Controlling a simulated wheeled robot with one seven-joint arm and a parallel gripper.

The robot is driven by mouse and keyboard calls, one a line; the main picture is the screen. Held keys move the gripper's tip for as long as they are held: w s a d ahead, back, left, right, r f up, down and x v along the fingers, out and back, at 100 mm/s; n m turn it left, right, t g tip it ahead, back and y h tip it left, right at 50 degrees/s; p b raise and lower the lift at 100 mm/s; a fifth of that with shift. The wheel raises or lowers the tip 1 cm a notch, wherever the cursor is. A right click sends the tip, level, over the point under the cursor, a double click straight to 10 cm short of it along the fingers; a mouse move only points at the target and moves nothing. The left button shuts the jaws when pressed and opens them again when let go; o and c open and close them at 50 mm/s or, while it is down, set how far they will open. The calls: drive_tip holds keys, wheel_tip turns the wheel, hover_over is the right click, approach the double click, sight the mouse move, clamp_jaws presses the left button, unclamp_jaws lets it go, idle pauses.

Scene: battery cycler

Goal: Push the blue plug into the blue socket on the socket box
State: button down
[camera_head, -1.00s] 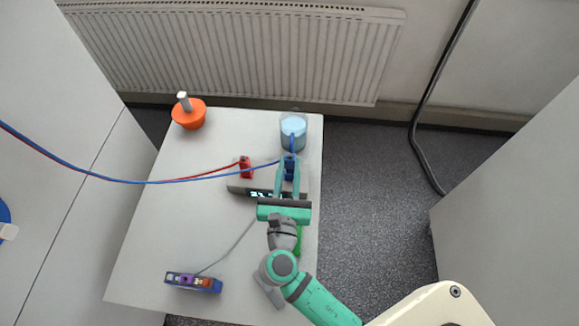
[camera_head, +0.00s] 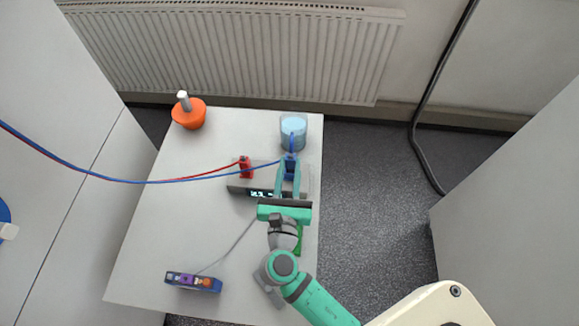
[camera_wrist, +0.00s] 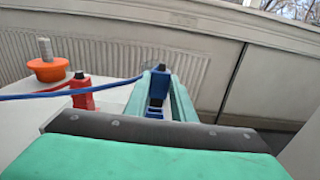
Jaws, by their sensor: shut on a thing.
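The blue plug (camera_head: 290,161) is between the fingers of my gripper (camera_head: 289,176), above the right part of the grey socket box (camera_head: 236,187). My gripper is shut on the plug, which also shows between the fingers in the wrist view (camera_wrist: 158,88). A blue cable runs left from the plug. The blue socket is hidden behind my gripper and plug, so I cannot tell whether the plug is in it. A red plug (camera_head: 245,167) stands upright on the left part of the box, with a red cable.
A glass of light blue liquid (camera_head: 293,131) stands just behind the plug. An orange bowl-shaped thing (camera_head: 188,116) with a grey stem is at the back left. A small box with coloured parts (camera_head: 193,282) lies at the front left. The table's (camera_head: 170,225) left middle is clear.

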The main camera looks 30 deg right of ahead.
drive_tip(key=shift+f, duration=1.5)
idle(2.0)
drive_tip(key=c, duration=1.4)
unclamp_jaws()
drive_tip(key=v, duration=1)
drive_tip(key=shift+s+a, duration=0.25)
drive_tip(key=shift+s, duration=0.1)
